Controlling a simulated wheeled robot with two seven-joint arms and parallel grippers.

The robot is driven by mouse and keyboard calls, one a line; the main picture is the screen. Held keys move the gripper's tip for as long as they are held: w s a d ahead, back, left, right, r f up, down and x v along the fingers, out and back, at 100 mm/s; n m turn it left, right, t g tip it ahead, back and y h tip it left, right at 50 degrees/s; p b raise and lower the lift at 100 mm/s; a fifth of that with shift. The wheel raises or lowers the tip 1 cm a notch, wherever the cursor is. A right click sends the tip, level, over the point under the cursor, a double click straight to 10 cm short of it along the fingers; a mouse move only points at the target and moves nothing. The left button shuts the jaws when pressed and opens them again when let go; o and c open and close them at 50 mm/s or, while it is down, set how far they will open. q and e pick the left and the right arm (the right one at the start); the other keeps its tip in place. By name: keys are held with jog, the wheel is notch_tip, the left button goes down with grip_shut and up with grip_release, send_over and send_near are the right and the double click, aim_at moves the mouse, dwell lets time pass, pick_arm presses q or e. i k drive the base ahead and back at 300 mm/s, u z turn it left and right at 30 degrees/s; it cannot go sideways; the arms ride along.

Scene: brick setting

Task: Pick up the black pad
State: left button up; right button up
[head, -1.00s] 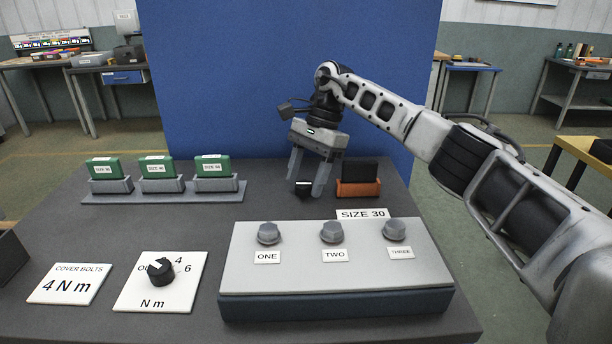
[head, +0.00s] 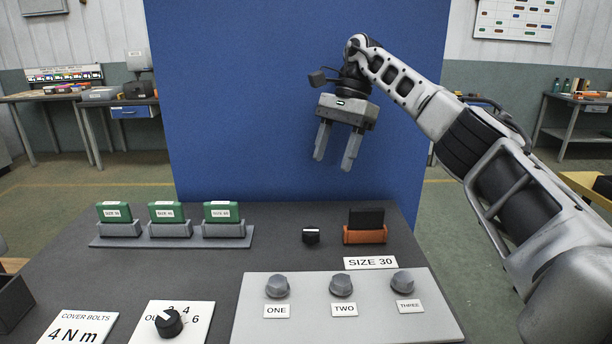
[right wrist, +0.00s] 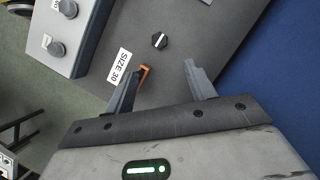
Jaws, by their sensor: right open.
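The black pad (head: 366,217) stands upright in an orange holder (head: 365,236) at the back right of the dark table. My right gripper (head: 334,158) is open and empty, raised well above the table, to the left of the pad in the head view. In the right wrist view, the orange holder (right wrist: 146,72) shows beside a finger of my right gripper (right wrist: 161,76), which hides part of it. I cannot make out the pad there. My left gripper is not in view.
A small black knob (head: 311,235) stands left of the holder. A "SIZE 30" label (head: 370,262) and a panel with three grey knobs (head: 350,315) lie in front. Green pads in grey holders (head: 172,230) stand at the left. A blue board (head: 260,120) rises behind.

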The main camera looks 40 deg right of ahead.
aim_at(366, 225)
jog(key=k, duration=1.5)
